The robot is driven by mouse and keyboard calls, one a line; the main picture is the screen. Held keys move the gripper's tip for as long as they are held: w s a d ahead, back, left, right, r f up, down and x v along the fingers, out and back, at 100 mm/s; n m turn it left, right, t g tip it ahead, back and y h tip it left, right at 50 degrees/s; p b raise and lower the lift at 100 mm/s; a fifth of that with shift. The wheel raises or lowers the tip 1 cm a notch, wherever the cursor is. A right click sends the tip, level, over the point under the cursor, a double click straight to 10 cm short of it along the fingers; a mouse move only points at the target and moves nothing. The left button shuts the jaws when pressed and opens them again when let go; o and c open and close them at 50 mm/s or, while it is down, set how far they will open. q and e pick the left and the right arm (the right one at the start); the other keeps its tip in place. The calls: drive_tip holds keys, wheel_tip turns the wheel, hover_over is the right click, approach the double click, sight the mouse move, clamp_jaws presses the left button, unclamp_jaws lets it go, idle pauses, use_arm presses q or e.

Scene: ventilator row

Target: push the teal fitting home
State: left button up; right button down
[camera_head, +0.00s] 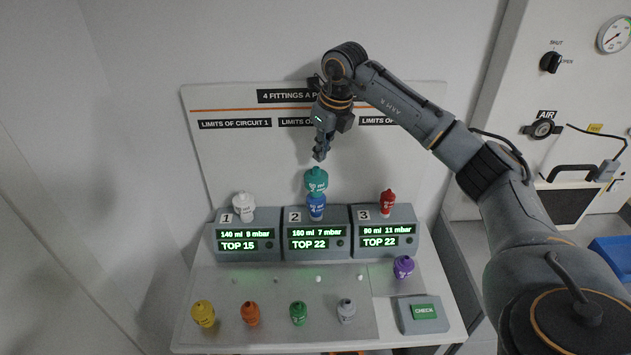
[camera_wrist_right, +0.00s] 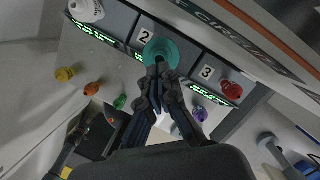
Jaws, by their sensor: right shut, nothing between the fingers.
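The teal fitting (camera_head: 316,181) sits upright on top of a blue fitting (camera_head: 316,207), which stands on the ventilator box marked 2 (camera_head: 294,226). My right gripper (camera_head: 319,156) is shut and empty, pointing down just above the teal fitting. In the right wrist view the closed fingertips (camera_wrist_right: 158,66) overlap the teal fitting (camera_wrist_right: 163,47); I cannot tell whether they touch it. My left gripper is not in view.
A white fitting (camera_head: 243,205) stands on box 1 and a red one (camera_head: 387,203) on box 3. Yellow (camera_head: 203,313), orange (camera_head: 250,313), green (camera_head: 298,312), grey (camera_head: 346,311) and purple (camera_head: 403,267) fittings stand on the table. A CHECK button (camera_head: 424,311) is at front right. A panel stands behind.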

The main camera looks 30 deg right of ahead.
sight(319, 174)
drive_tip(key=shift+s+f+b, duration=0.2)
drive_tip(key=shift+f+b, duration=0.45)
drive_tip(key=shift+f, duration=0.35)
drive_tip(key=shift+f+b, duration=0.7)
drive_tip(key=shift+f, duration=0.45)
drive_tip(key=shift+w+r+p, duration=0.15)
drive_tip(key=shift+r+p, duration=1.3)
drive_tip(key=shift+r, duration=0.6)
drive_tip(key=shift+w+r+p, duration=0.2)
drive_tip(key=shift+r+p, duration=0.55)
drive_tip(key=shift+p, duration=0.05)
drive_tip(key=shift+p+v, duration=0.5)
drive_tip(key=shift+v, duration=0.25)
drive_tip(key=shift+w, duration=0.1)
